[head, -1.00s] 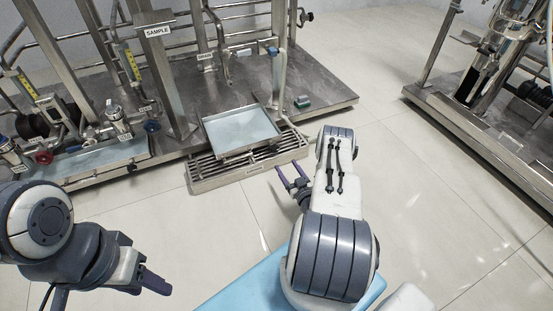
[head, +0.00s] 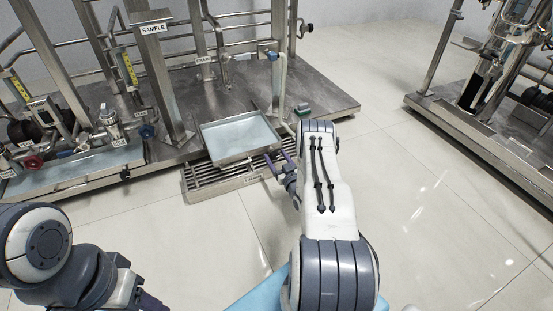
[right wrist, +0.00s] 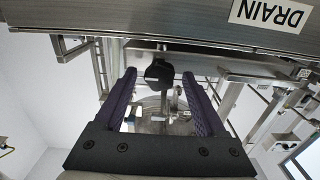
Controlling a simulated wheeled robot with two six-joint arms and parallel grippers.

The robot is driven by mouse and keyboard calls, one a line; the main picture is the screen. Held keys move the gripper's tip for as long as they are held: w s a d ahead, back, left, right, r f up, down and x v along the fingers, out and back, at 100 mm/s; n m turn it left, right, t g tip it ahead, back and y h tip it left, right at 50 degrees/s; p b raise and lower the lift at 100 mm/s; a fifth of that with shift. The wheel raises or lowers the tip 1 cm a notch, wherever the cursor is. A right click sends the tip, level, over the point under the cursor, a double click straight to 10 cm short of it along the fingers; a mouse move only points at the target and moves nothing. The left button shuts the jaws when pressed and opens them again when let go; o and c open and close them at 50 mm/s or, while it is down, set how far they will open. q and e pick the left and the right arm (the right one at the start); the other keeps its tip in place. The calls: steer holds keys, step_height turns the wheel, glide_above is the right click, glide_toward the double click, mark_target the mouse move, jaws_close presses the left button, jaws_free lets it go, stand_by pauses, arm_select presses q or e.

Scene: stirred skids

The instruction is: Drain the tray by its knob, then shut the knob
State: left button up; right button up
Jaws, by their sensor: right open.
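The square steel tray (head: 235,160) holds pale, clear liquid and sits above a slatted grate (head: 200,188) in the head view. My right gripper (head: 283,165) is open beside the tray's front right corner. In the right wrist view, a dark round knob (right wrist: 159,74) shows beyond and between the open purple fingers of my right gripper (right wrist: 162,88), with no clear contact. The knob is hidden in the head view. My left gripper (head: 148,301) is partly cut off at the bottom edge, and its opening cannot be made out.
A DRAIN label (right wrist: 272,12) shows upside down on a metal face in the right wrist view. Valves with red (head: 32,163) and blue (head: 147,131) handwheels are left. Front floor is clear.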

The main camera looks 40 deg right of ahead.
jaws_close()
steer(key=shift+n, duration=0.3)
steer(key=n+p, duration=0.2)
steer(key=n, duration=0.1)
steer(key=shift+a+n+p, duration=0.1)
steer(key=shift+n+p, duration=0.3)
steer(key=n+p, duration=0.3)
steer(key=n, duration=0.3)
steer(key=shift+a, duration=0.1)
steer(key=n+p, duration=0.2)
steer(key=n, duration=0.4)
steer(key=shift+f+n+p, duration=0.15)
steer(key=shift+n+p, duration=0.15)
steer(key=n+p, duration=0.1)
steer(key=n, duration=0.4)
steer(key=shift+f+p, duration=0.2)
steer(key=shift+p, duration=0.1)
